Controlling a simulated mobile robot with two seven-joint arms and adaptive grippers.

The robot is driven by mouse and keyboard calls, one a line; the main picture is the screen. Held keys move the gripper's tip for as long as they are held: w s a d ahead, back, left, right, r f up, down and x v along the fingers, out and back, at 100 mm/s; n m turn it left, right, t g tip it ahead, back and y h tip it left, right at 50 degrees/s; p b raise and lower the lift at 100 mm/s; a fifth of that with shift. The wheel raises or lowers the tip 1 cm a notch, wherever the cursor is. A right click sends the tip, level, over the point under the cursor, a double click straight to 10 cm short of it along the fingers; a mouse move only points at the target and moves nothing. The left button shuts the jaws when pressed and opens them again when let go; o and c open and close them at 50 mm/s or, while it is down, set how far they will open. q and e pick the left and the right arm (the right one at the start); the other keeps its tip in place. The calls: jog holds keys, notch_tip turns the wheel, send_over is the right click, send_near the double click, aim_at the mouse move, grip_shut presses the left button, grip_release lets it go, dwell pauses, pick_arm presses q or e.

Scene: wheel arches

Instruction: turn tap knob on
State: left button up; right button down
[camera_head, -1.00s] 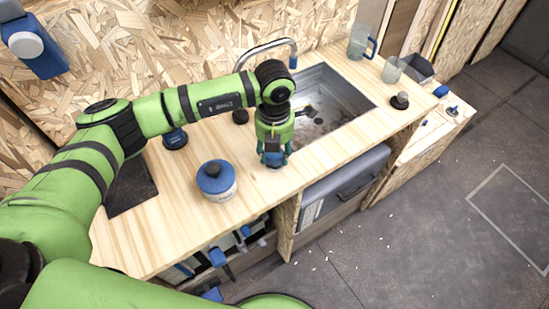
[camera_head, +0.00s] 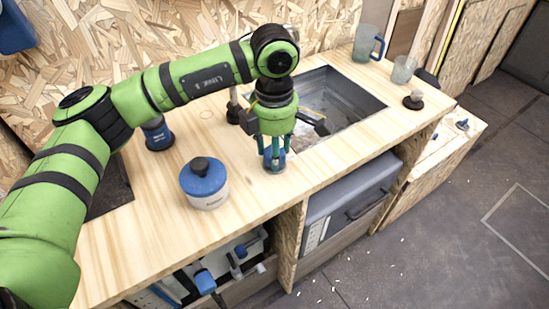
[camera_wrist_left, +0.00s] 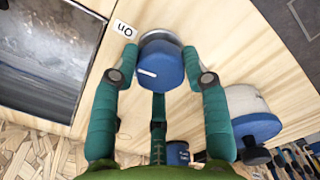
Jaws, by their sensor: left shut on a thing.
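The tap knob (camera_wrist_left: 161,66) is blue with a short white mark. It sits on the wooden counter just in front of the sink and is also partly visible in the head view (camera_head: 278,160). My left gripper (camera_head: 274,158) points down over it. In the left wrist view my left gripper's (camera_wrist_left: 162,72) teal fingers are closed around the knob's sides. The tap is mostly hidden behind my arm. My right gripper is not in view.
A white jar with a blue lid (camera_head: 205,184) stands close left of the knob. A blue container (camera_head: 157,135) is farther back. The sink (camera_head: 338,104) lies behind right. A jug (camera_head: 366,44) and a glass (camera_head: 403,69) stand at the far right. The counter's front edge is near.

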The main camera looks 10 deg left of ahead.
pick_arm(q)
jog(key=shift+s+f+m+b, duration=0.1)
jog(key=shift+f+m+b, duration=0.1)
jog(key=shift+m+b, duration=0.7)
jog(key=o, duration=1.1)
jog(key=shift+o, duration=0.2)
jog(key=shift+a+r, duration=0.1)
jog(key=shift+r, duration=0.05)
jog(key=shift+r, duration=0.25)
notch_tip(320, 180, up, 12)
jog(key=shift+f, duration=0.25)
